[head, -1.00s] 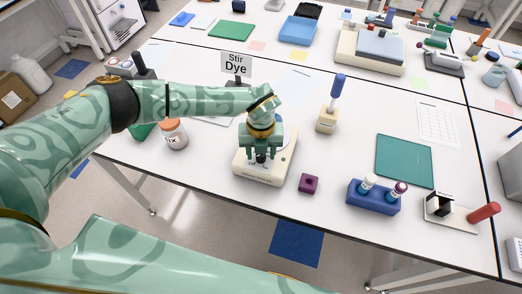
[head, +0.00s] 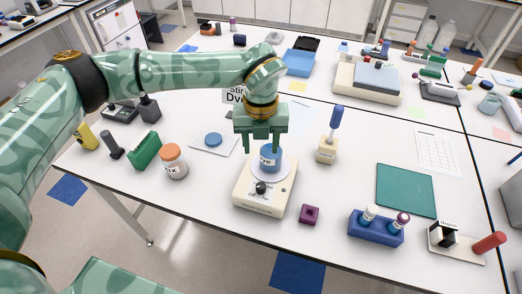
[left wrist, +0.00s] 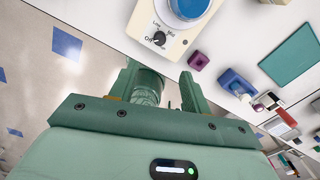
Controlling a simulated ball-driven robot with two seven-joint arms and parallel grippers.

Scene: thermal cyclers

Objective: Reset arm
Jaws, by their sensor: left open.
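My left gripper (head: 261,146) is open, fingers pointing down, above and behind a blue container labelled "Dye" (head: 268,161). The container stands on the round plate of a cream stirrer (head: 256,206) with a dark knob. In the left wrist view, the gripper's two fingers (left wrist: 158,85) are spread with nothing between them. The stirrer's knob (left wrist: 159,39) and the blue container top (left wrist: 190,8) show there at the upper edge. A sign reading "Stir Dye" (head: 234,96) stands behind the gripper, partly covered by it. My right gripper is not seen.
An orange-lidded jar (head: 173,162) stands left of the stirrer. A small purple block (head: 309,215) and a blue rack with vials (head: 376,228) are to the right. A blue-handled tool in a beige stand (head: 327,150) is behind right.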

